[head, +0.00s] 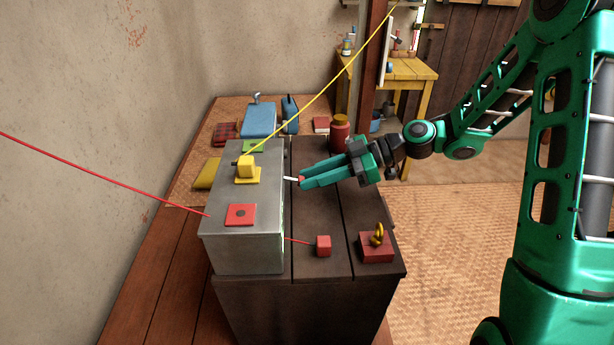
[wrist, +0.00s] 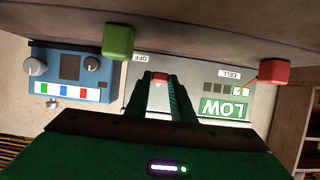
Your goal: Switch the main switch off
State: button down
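The main switch shows as a white lever (head: 290,178) with a red tip, sticking out of the right face of the grey metal box (head: 243,248). In the wrist view, which is upside down, its red tip (wrist: 160,78) lies between my fingertips, beside a label (wrist: 142,58) reading OFF. My gripper (head: 302,180) is at the lever's end, with one finger on each side and a gap between them. It looks open; whether a finger touches the lever cannot be told. The box face also bears a green LOW display (wrist: 224,108). The lever's base is unclear.
The box stands on a dark wooden chest (head: 340,280). A red cube (head: 323,245) on a lead and a red block with a gold ring (head: 377,247) lie near its front. A red jar (head: 340,132) stands behind my gripper. Red and yellow cables run to the box.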

jog(key=shift+w, duration=0.1)
jog(key=shift+f+y, duration=0.25)
jog(key=shift+y, duration=0.25)
jog(key=c, duration=1.5)
grip_release()
jog(key=shift+w, duration=0.1)
jog(key=shift+d, duration=0.15)
jog(key=v, duration=1)
jog(key=shift+d, duration=0.3)
